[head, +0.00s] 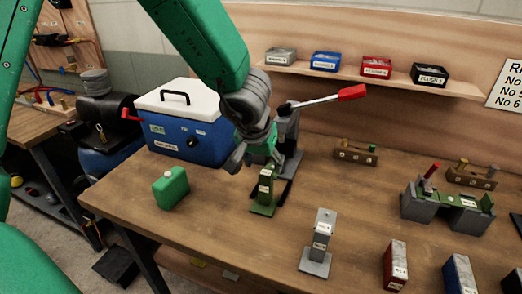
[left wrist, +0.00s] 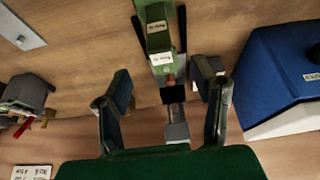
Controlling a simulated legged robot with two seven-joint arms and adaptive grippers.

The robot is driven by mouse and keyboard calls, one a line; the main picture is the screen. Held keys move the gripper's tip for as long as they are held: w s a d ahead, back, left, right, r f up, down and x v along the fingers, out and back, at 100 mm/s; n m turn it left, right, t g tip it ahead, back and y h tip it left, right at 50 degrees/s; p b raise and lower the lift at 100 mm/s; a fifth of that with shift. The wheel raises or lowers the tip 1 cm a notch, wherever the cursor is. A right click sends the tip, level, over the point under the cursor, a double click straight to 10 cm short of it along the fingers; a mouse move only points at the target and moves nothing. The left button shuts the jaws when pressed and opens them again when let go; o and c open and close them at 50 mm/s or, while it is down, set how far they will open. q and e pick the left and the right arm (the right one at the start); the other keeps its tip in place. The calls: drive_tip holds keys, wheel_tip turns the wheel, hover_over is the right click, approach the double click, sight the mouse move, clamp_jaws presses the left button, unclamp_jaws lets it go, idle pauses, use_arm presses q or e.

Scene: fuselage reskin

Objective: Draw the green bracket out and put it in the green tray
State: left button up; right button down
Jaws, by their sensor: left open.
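A green upright piece with white labels, which may be the bracket, stands on a green base (head: 262,208) near the middle of the bench. It also shows in the left wrist view (left wrist: 155,30), at the top centre. My left gripper (head: 250,158) is just behind and above it, close to the lever tool. In the left wrist view its two fingers (left wrist: 165,95) are spread wide, with nothing held between them. A copper-coloured tip and a dark block lie between and beyond the fingers. I cannot pick out a green tray. My right gripper is not in view.
A blue cooler (head: 185,130) and a green can (head: 170,187) stand left. A lever tool with a red handle (head: 352,93) stands behind the gripper. A grey labelled stand (head: 318,242), a red block (head: 395,265) and a blue block (head: 458,275) are in front. A grey-green fixture (head: 445,208) stands right.

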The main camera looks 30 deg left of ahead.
use_arm(q)
drive_tip(key=shift+v, duration=2.75)
drive_tip(key=shift+a+f, duration=0.1)
